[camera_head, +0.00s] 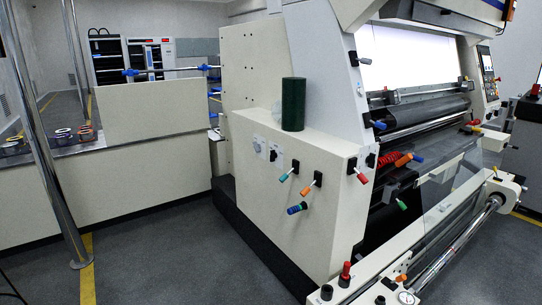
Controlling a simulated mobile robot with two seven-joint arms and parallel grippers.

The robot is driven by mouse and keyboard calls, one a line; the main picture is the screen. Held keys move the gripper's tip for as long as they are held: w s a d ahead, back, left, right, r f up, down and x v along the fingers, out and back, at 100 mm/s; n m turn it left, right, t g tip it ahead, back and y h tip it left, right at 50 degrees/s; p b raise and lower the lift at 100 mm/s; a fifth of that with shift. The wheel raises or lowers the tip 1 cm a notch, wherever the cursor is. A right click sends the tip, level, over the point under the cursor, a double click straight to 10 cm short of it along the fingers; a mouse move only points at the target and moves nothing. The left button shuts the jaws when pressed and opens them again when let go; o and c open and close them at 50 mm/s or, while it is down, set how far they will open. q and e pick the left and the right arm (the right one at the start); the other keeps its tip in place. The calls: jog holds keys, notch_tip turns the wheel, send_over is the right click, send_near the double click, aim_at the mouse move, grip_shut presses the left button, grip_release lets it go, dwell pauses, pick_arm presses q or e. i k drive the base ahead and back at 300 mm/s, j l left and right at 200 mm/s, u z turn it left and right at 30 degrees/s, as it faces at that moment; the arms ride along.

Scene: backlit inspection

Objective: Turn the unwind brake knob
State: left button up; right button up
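The inspection machine's cream side cabinet (260,220) stands in the middle. On its face are a teal-tipped handle (287,174), an orange-tipped handle (312,184) and a blue-and-teal knob (297,208). A red-tipped lever (359,173) sits at its right edge. On the front rail, a red-topped knob (346,270) stands upright beside a black knob (326,292). An orange-tipped knob (401,278) is near a round gauge (406,297). No readable label shows which is the unwind brake knob. Neither of my grippers is in view.
A dark green cylinder (293,104) stands on the cabinet. A steel roller (460,245) runs along the machine's front right. A chrome post (48,150) and a low cream wall (120,195) are at left.

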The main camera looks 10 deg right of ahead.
aim_at(273, 155)
jog(key=i+j+z, duration=0.1)
jog(key=i+j, duration=0.15)
jog(key=j, duration=0.15)
jog(key=i+j+z, duration=0.15)
jog(key=j, duration=0.25)
jog(key=i+j+z, duration=0.1)
jog(key=i+j, duration=0.2)
jog(key=i+j+z, duration=0.1)
jog(key=i+j, duration=0.2)
jog(key=i+j+z, duration=0.1)
jog(key=i+j, duration=0.2)
jog(key=j, duration=0.2)
jog(key=i+j+z, duration=0.1)
jog(key=i+j, duration=0.2)
jog(key=i+j+z, duration=0.15)
jog(key=j, duration=0.35)
jog(key=i+j+z, duration=0.1)
jog(key=i+j, duration=0.25)
jog(key=j, duration=0.1)
